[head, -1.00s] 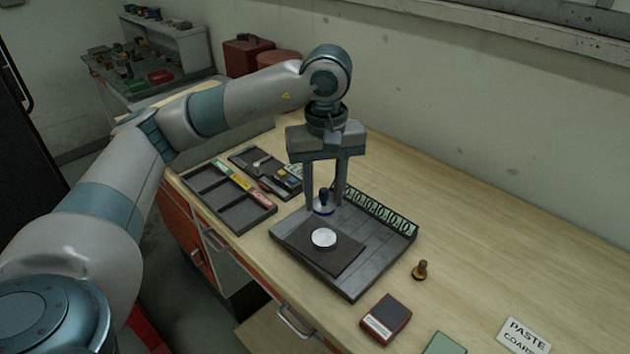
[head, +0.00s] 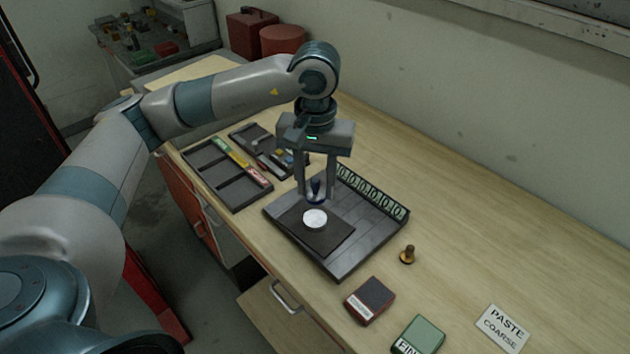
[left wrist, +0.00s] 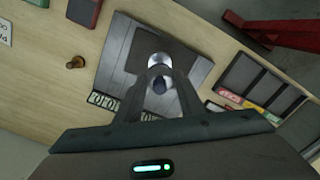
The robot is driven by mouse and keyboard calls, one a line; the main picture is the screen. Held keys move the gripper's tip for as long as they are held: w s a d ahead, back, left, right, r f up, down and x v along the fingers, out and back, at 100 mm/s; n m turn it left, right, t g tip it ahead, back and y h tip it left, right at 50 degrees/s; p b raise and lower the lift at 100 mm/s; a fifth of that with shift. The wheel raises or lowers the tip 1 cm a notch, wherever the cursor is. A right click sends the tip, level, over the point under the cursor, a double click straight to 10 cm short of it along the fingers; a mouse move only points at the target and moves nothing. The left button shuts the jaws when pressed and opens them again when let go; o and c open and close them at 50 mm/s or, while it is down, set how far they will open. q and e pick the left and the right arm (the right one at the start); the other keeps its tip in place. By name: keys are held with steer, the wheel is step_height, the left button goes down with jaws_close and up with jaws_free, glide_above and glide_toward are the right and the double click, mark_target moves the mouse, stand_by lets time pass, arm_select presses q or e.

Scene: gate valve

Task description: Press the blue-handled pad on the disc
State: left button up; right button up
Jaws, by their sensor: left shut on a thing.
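The blue-handled pad (head: 316,187) is upright between the fingers of my left gripper (head: 316,193), which is shut on it. In the left wrist view the dark blue handle (left wrist: 159,85) shows between the fingertips. The pale round disc (head: 315,219) lies on a dark mat (head: 335,240) on the grey tray, just in front of the pad. The disc also shows in the left wrist view (left wrist: 160,60), beyond the handle. The pad is apart from the disc's middle; whether its underside touches the tray is unclear. My right gripper is not in view.
The grey tray (head: 362,250) has a numbered strip (head: 372,192) along its back edge. Dark compartment trays (head: 240,192) stand left. A small brown-knobbed piece (head: 408,254), a red-black box (head: 370,300), a green box (head: 418,336) and a paste label (head: 503,328) lie right. The back right bench is clear.

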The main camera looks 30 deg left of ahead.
mark_target(315, 218)
arm_select(q)
steer(key=shift+f, duration=0.15)
steer(key=shift+f, duration=2.8)
steer(key=shift+f+b, duration=0.6)
steer(key=shift+b, duration=0.35)
steer(key=shift+r+p, duration=0.65)
steer(key=shift+r, duration=2.9)
steer(key=shift+f, duration=0.1)
